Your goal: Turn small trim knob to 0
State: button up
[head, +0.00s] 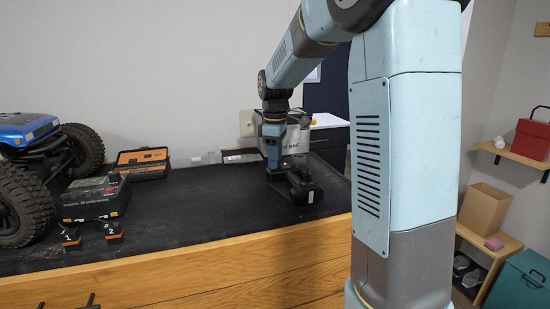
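My arm reaches over the bench from the right, and my gripper (275,172) points down at the bench's right part. A dark object (303,188) with a rounded end and a small pale mark lies right by my gripper, which partly covers it. I cannot tell whether they touch. No small trim knob can be made out; it is hidden or too small to see. The fingers are too small and dark to tell whether they are open or shut.
On the black mat (190,215) stand a blue crawler (30,130), a dark charger-like box (95,200), blocks marked 1 (70,238) and 2 (113,231), and an orange-black case (142,163). The mat's middle is clear.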

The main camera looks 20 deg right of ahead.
grip_shut()
jog(key=shift+m, duration=0.3)
jog(key=m, duration=1.3)
dwell(0.6)
jog(key=shift+o, duration=2.2)
grip_release()
